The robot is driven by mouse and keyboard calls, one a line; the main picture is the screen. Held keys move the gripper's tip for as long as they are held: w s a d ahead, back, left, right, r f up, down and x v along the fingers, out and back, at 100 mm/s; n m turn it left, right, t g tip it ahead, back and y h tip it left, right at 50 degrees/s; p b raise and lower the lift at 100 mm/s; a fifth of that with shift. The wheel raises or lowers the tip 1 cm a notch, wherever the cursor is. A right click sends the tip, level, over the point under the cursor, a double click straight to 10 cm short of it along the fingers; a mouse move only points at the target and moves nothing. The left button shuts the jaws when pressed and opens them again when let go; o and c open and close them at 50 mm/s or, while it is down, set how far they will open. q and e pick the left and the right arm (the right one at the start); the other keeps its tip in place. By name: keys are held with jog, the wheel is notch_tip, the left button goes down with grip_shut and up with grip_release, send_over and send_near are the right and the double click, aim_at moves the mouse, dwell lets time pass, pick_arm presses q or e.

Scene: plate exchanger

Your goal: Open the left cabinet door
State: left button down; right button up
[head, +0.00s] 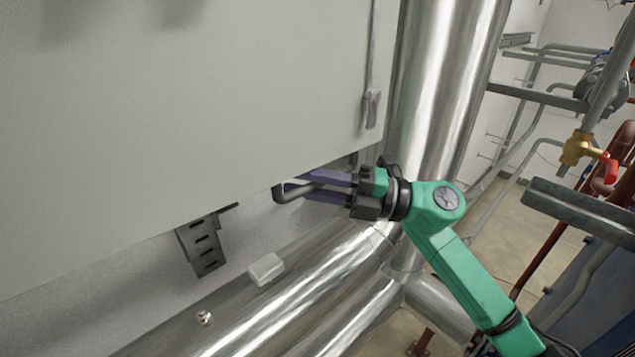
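A large pale grey cabinet (180,120) fills the upper left, seen from close up with its lower edge sloping up to the right. A small metal latch or handle (372,108) sits near its right edge, beside a thin vertical rod. My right gripper (298,187) is just below the cabinet's lower right part, pointing left. Its two purple fingers are apart, with a dark grey bent bar (287,193) showing between them. Whether they grip the bar cannot be told. The gripper is clear of the latch. My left gripper is out of view.
Shiny metal pipes (445,90) stand right of the cabinet and run below it. A slotted dark bracket (203,245) and a white box (266,269) are under the cabinet. Grey pipes and a brass valve (577,149) with a red handle are at the right.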

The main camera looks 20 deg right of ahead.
jog(key=shift+w, duration=0.1)
jog(key=b+v, duration=0.7)
jog(key=v, duration=0.7)
jog(key=shift+s+d, duration=0.25)
jog(key=shift+f, duration=0.1)
